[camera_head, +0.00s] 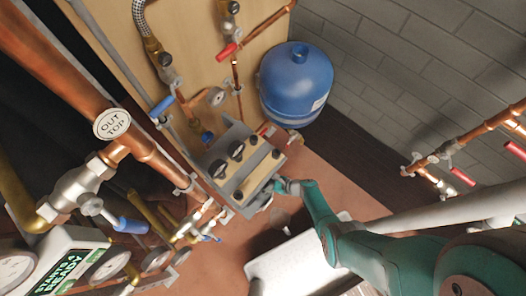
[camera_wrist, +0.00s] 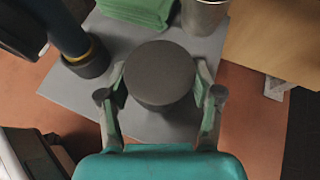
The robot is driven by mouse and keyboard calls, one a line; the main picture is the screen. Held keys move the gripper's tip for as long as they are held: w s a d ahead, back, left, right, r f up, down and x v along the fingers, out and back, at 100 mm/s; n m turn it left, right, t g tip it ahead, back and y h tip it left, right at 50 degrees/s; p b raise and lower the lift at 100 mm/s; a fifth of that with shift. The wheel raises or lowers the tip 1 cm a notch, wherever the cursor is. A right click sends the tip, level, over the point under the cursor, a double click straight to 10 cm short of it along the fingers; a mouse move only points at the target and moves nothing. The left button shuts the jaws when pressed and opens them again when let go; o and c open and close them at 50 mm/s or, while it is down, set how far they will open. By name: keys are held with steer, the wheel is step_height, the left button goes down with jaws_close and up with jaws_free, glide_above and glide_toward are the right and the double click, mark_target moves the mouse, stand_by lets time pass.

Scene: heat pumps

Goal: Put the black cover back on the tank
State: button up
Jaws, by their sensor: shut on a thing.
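In the wrist view the black cover (camera_wrist: 160,73), a dark round piece with a flat top, sits between the two fingers of my gripper (camera_wrist: 160,84). The fingers are closed on it from both sides. The blue tank (camera_head: 294,85) stands at the upper middle in the head view, against the wooden panel and the block wall. In the head view my teal arm reaches to the grey valve unit, left of and below the tank. The fingers and the cover cannot be made out clearly there.
The grey valve unit (camera_head: 240,165) with black knobs stands close to my arm's end. Copper pipes (camera_head: 145,165) and valves crowd the left. In the wrist view a grey sheet (camera_wrist: 70,92) lies below, with a green cloth (camera_wrist: 137,10) and a metal cup (camera_wrist: 205,14) at the top.

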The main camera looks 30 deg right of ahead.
steer(key=shift+r, duration=1.2)
steer(key=shift+s, duration=0.1)
